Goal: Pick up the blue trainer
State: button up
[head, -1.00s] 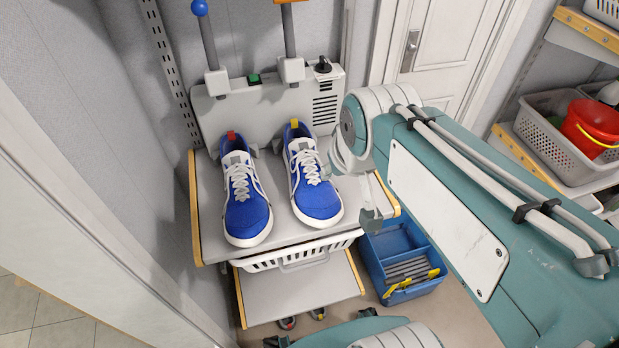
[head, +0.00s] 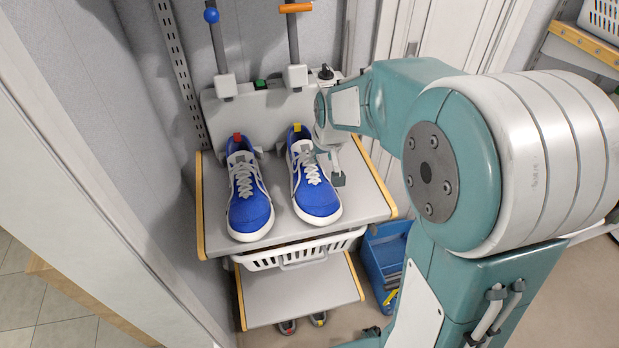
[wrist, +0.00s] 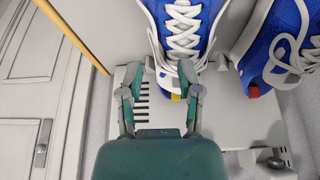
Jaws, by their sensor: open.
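Two blue trainers with white soles and laces stand side by side on the grey shelf top (head: 275,228), toes toward me. The left trainer (head: 248,205) has a red heel tab; the right trainer (head: 315,190) has a yellow one. My gripper (head: 336,178) is open, beside the right trainer's ankle in the head view. In the wrist view my gripper (wrist: 160,72) has its fingers spread by the heel of the yellow-tabbed trainer (wrist: 183,22), one finger overlapping the heel. I cannot tell whether it touches. The red-tabbed trainer (wrist: 275,40) is farther right there.
A grey back panel with two upright posts, one with a blue knob (head: 211,15), stands behind the trainers. A white basket (head: 290,254) hangs under the shelf top. A blue crate (head: 380,250) is on the floor at right, partly behind my arm.

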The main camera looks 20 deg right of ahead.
aim_at(319, 164)
jog(key=x, duration=0.6)
jog(key=shift+w+a+f, duration=0.1)
jog(key=shift+a+f, duration=0.05)
grip_shut()
